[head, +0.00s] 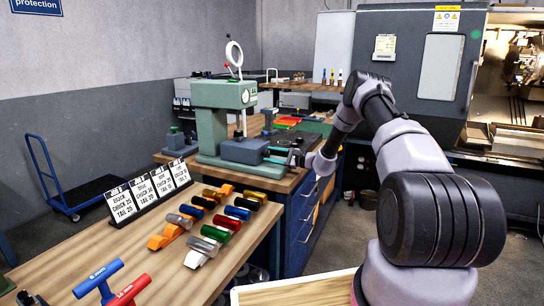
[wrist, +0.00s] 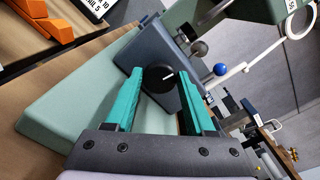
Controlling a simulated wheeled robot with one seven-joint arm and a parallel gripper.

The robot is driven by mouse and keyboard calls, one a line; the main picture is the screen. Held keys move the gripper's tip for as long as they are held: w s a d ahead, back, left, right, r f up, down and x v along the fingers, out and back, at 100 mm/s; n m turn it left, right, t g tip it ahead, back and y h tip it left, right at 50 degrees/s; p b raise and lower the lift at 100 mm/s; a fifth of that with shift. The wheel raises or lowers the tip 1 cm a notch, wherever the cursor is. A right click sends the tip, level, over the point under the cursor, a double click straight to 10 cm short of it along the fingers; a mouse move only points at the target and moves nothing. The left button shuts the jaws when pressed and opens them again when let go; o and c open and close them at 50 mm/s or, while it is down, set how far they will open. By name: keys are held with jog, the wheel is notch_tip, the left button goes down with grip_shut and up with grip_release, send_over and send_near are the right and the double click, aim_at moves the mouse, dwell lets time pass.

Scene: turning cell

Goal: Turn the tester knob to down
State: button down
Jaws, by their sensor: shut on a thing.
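The tester (head: 211,132) is a green press-like machine on the wooden bench. A dark blue-grey box (head: 246,151) sits on its base, also seen in the wrist view (wrist: 150,45). The tester knob (wrist: 158,80) is round and black with a short white mark, on the box's face towards my gripper. My gripper (wrist: 176,74) has teal fingers, one on each side of the knob, and is shut on it. In the head view my gripper (head: 276,157) reaches the box from the right, and I cannot make out the knob there.
A nearer table holds coloured cylinders (head: 221,223), orange pieces and a row of sign cards (head: 150,190). A lathe (head: 410,75) stands behind my arm.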

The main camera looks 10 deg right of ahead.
jog(key=shift+n, duration=0.8)
jog(key=shift+c, duration=1.4)
grip_release()
jog(key=v, duration=1)
jog(key=shift+s+d, duration=0.25)
jog(key=shift+d, duration=0.05)
